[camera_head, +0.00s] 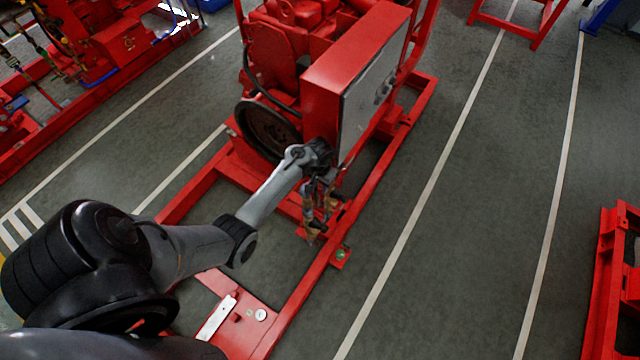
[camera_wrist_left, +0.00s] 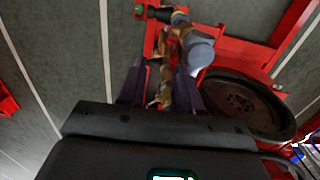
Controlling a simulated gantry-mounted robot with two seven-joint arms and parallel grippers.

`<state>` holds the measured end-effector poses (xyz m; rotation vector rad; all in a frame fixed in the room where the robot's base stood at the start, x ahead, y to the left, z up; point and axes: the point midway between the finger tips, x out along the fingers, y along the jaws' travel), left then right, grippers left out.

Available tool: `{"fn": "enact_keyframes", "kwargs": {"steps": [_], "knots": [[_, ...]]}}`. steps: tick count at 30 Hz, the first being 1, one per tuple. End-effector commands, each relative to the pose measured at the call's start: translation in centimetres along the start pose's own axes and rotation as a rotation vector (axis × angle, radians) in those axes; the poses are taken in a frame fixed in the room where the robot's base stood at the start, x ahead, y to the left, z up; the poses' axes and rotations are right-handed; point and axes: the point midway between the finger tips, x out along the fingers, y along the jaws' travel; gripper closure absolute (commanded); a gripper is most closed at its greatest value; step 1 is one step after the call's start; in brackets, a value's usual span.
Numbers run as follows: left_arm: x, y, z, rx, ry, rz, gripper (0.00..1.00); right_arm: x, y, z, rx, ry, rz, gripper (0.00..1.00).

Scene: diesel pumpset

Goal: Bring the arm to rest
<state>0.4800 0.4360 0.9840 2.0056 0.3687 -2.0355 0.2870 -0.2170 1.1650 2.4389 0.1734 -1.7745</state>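My left arm reaches in from the lower left in the head view. Its gripper (camera_head: 318,198) points down beside the front of the red pumpset (camera_head: 325,95), over the red base frame (camera_head: 385,158). In the left wrist view the two dark fingers (camera_wrist_left: 158,88) stand apart. A brass-coloured pipe fitting (camera_wrist_left: 165,72) shows between them, with a gap at the left finger; contact on the right is unclear. A grey-blue rounded part (camera_wrist_left: 200,50) lies beyond the fingers. My right gripper is in neither view.
The dark flywheel (camera_head: 268,130) is left of the wrist; it also shows in the left wrist view (camera_wrist_left: 240,102). A red panel box (camera_head: 350,75) rises just above the wrist. Clear grey floor (camera_head: 470,230) with white lines lies to the right. Another red frame (camera_head: 605,285) stands at the right edge.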

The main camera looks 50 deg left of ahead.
Motion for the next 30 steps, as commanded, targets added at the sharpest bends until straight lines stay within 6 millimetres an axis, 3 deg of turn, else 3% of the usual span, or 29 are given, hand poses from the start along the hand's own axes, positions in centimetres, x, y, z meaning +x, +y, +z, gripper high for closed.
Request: {"fn": "enact_keyframes", "kwargs": {"steps": [11,17,23,30], "knots": [[-0.1,0.0,0.1,0.004,0.003,-0.006,0.66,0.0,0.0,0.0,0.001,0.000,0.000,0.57],[-1.2,-0.1,1.8,0.061,0.043,-0.063,0.66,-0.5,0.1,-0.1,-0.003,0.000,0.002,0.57],[-4.7,2.1,6.6,0.207,0.130,-0.138,0.66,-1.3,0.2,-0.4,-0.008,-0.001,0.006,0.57],[-11.2,8.0,15.7,0.398,0.235,-0.111,0.66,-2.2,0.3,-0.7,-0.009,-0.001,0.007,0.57]]}}
